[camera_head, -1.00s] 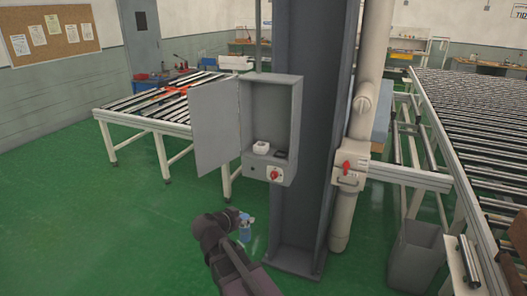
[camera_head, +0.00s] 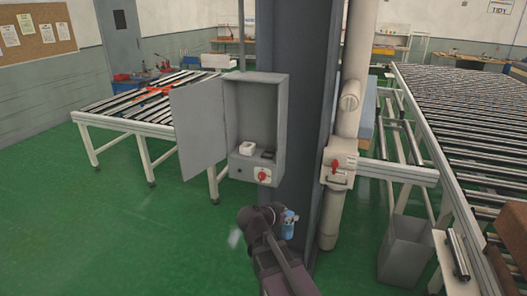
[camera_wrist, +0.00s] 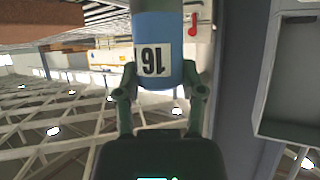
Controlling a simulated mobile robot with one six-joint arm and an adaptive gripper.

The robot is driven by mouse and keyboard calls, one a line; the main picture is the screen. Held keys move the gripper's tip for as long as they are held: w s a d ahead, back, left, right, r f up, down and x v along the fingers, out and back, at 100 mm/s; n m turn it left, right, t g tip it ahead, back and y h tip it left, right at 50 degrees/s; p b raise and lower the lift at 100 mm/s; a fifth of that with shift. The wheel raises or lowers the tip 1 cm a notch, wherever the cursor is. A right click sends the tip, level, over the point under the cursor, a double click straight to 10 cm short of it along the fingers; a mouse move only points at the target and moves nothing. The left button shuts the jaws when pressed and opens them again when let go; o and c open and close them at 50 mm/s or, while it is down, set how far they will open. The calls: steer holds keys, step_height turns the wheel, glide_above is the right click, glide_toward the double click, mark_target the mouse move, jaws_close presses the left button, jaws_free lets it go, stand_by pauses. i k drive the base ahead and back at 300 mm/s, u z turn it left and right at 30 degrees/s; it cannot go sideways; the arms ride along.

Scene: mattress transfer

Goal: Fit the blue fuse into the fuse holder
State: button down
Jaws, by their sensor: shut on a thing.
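The blue fuse (camera_wrist: 157,32) with a white label reading 16 is between the two fingers of my gripper (camera_wrist: 160,95) in the wrist view, which are shut on it. In the head view the fuse (camera_head: 288,228) shows small and blue at the end of my gripper (camera_head: 285,217), below and right of the open grey cabinet (camera_head: 255,110). A white block-like part (camera_head: 246,149), which looks like the fuse holder, sits on the ledge inside the cabinet. A dark part (camera_head: 267,155) is beside it. The fuse is apart from the cabinet.
The cabinet door (camera_head: 202,130) stands open to the left. A red switch (camera_head: 263,175) is on the cabinet's lower front. A grey column (camera_head: 300,120) and a pale pipe (camera_head: 349,110) stand to the right. A grey bin (camera_head: 405,250) is at the lower right. The green floor at left is clear.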

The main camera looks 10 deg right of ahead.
mark_target(248, 150)
steer(key=z, duration=0.2)
steer(key=i, duration=1.5)
